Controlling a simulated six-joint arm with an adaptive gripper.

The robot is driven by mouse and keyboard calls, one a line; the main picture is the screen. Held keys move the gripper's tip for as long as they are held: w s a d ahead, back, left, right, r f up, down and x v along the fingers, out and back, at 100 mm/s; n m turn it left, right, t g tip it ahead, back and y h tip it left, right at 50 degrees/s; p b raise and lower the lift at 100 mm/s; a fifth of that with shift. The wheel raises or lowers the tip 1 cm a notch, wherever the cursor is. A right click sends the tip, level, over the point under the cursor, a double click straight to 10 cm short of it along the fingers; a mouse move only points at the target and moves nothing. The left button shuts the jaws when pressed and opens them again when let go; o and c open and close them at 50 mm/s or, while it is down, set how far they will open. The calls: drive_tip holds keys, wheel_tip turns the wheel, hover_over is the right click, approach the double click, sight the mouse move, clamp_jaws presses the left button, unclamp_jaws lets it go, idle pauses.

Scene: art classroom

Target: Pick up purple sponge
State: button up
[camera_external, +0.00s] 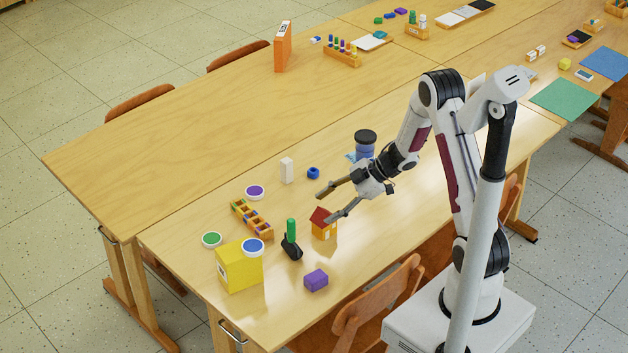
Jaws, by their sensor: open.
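The purple sponge (316,280) is a small purple block lying on the near table, close to its front edge. My gripper (325,206) is open and empty, above the table and beyond the sponge in the picture. Its two fingers point left, and the nearer fingertip shows next to the small house with a red roof (323,224). The sponge is apart from the gripper and nothing covers it.
Left of the sponge stand a black stapler-like object (291,247) with a green cylinder (291,230) and a yellow box (239,267). A chair (377,300) is at the front edge.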

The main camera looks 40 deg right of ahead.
sight(322, 273)
drive_tip(key=s+a+f+y, duration=0.1)
drive_tip(key=s, duration=0.1)
drive_tip(key=s+a+f+n+g+y, duration=0.1)
drive_tip(key=f, duration=0.1)
drive_tip(key=s+a+f+g+y, duration=0.1)
drive_tip(key=s+f, duration=0.1)
drive_tip(key=shift+s+a, duration=0.1)
drive_tip(key=shift+s, duration=0.2)
drive_tip(key=s+y, duration=0.1)
drive_tip(key=s+a+f+g+y, duration=0.1)
drive_tip(key=s, duration=0.1)
drive_tip(key=s+a+f+n+g, duration=0.1)
drive_tip(key=s, duration=0.1)
drive_tip(key=shift+s+y, duration=0.2)
drive_tip(key=shift+y, duration=0.2)
drive_tip(key=shift+s+a+g, duration=0.1)
drive_tip(key=shift+s+g, duration=0.3)
drive_tip(key=shift+s, duration=0.15)
drive_tip(key=shift+x, duration=1.3)
drive_tip(key=shift+a, duration=0.1)
drive_tip(key=shift+r+x, duration=0.15)
drive_tip(key=shift+x, duration=1.1)
drive_tip(key=shift+r+x, duration=0.1)
drive_tip(key=shift+x, duration=1.15)
drive_tip(key=shift+w+a, duration=0.1)
